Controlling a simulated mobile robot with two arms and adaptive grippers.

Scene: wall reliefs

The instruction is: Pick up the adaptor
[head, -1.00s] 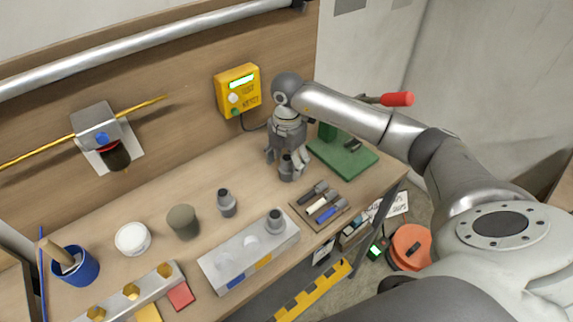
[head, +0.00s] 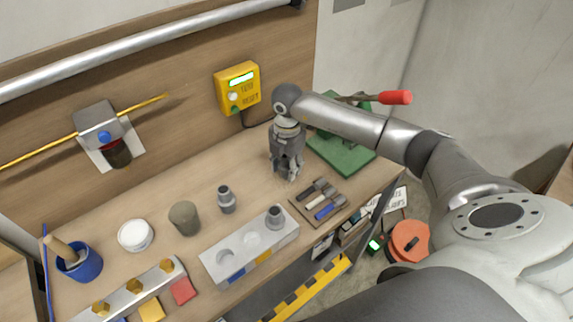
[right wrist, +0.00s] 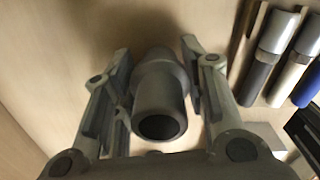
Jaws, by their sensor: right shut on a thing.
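My right gripper (head: 287,176) points down at the workbench, with its fingers around a grey stepped adaptor (right wrist: 160,95). In the right wrist view the adaptor is between the two fingers, its dark open end facing the camera. It is mostly hidden by the fingers in the head view. A second grey adaptor (head: 227,200) stands upright on the bench to the left. A third (head: 274,217) stands in the right end of a light grey block (head: 232,271). My left gripper is not in view.
A tool tray (head: 337,208) lies close to the right of the gripper, and a green base (head: 340,155) stands behind it. A yellow box (head: 237,90) hangs on the back panel. A dark cup (head: 184,218) and white tub (head: 135,236) stand left.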

